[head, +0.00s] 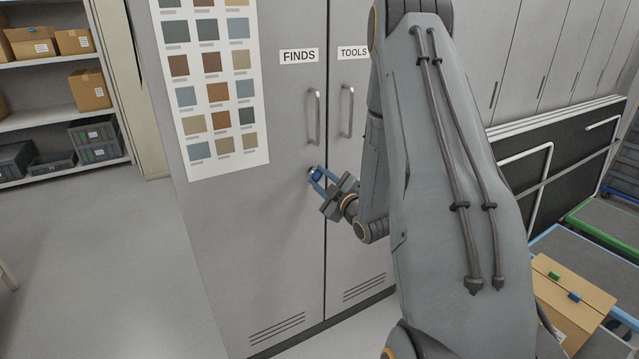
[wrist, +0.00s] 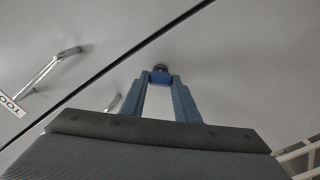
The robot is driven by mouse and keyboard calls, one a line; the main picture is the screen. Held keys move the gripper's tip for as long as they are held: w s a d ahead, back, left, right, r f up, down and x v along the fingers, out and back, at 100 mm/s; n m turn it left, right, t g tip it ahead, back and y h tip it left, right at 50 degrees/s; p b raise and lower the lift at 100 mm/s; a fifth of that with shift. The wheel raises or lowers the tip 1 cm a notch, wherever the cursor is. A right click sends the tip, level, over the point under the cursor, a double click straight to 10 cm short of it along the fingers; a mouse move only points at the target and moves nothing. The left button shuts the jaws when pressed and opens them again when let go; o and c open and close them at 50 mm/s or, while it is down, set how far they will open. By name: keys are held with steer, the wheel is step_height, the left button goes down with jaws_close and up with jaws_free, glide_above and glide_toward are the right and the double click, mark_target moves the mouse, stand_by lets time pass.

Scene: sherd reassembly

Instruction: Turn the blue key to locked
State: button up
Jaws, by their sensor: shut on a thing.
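The blue key (wrist: 160,77) sits in a dark round lock on the cabinet door labelled FINDS, below that door's handle. In the head view the key (head: 316,175) is small and partly covered by the fingers. My gripper (head: 320,180) reaches the door from the right, with its fingers on the key. In the wrist view my gripper (wrist: 160,82) is shut on the key, one blue finger on each side. The key's exact turn angle is too small to tell. The FINDS door (head: 270,230) and the TOOLS door (head: 355,240) are both closed.
Vertical bar handles (head: 313,117) stand out above the key. A colour chart (head: 212,85) hangs on the cabinet's left. Shelves with boxes (head: 90,90) stand far left. Dark folded panels (head: 555,150) and a cardboard box (head: 570,300) are at right. The floor at left is clear.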

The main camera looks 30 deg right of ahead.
steer(key=n+b, duration=0.3)
steer(key=n, duration=0.1)
steer(key=shift+f+n, duration=0.1)
steer(key=shift+n, duration=0.2)
steer(key=shift+n+b, duration=1.1)
steer(key=shift+n, duration=0.8)
steer(key=o, duration=1)
steer(key=shift+o, duration=0.2)
steer(key=s+b, duration=0.1)
steer(key=s, duration=0.7)
steer(key=shift+d, duration=0.15)
steer(key=shift+w, duration=0.1)
